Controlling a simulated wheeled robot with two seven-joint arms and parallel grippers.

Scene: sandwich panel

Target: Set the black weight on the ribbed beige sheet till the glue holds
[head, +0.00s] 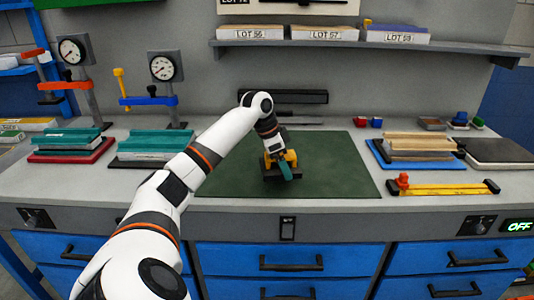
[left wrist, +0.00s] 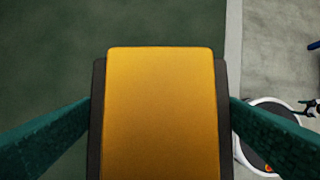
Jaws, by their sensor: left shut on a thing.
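The black weight (head: 270,176) has a yellow handle on top and is over the green mat in the head view. My left gripper (head: 282,166) is shut on the yellow handle. In the left wrist view the handle (left wrist: 162,115) fills the space between the teal fingers, with the black body showing at both sides. I cannot tell whether the weight touches the mat. The beige sheet (head: 418,137) tops a stack on a blue tray to the right, apart from the weight; its ribs are hard to make out. My right gripper is not in view.
A yellow bar with a red knob (head: 440,189) lies in front of the blue tray (head: 425,165). A dark slab (head: 500,151) is at the far right. Teal-topped stacks (head: 155,144) and dial gauges (head: 162,67) stand left. The green mat (head: 340,165) is otherwise clear. A shelf (head: 350,47) hangs behind.

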